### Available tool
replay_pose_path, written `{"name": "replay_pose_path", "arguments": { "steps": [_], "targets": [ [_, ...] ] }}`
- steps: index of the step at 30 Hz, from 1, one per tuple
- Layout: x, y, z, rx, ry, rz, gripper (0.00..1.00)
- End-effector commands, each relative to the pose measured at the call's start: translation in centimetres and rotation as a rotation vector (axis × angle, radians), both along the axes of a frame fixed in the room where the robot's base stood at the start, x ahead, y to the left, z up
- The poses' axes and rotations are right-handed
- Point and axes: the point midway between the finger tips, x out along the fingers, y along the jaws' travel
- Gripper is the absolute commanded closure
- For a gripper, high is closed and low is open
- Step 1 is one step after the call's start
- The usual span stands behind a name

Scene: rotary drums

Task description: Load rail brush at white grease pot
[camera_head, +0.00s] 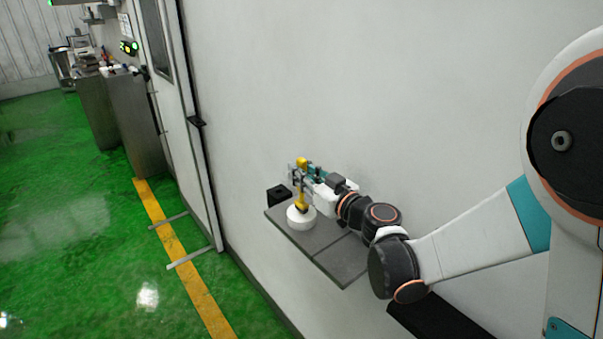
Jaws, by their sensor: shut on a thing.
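The white grease pot (300,217) is a short white round container on a grey wall shelf (333,258), near the shelf's left end. My gripper (300,181) is just above the pot, shut on the rail brush (302,163), which has a yellow handle. The brush stands roughly upright, and its lower yellow part (301,203) reaches down to the pot's top. The bristles are hidden, and I cannot tell how deep they sit in the pot.
A small black block (279,195) is at the shelf's back left corner. The white wall (260,110) runs close behind the shelf. A door frame (200,130) is to the left, beyond it metal cabinets (135,120). The green floor (70,230) with a yellow line is open.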

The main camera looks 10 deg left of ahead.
Motion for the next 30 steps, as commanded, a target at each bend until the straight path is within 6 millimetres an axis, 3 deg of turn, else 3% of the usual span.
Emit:
{"name": "replay_pose_path", "arguments": {
  "steps": [30],
  "targets": [
    [0.00, 0.00, -0.71, 0.000, 0.000, 0.000, 1.00]
  ]
}}
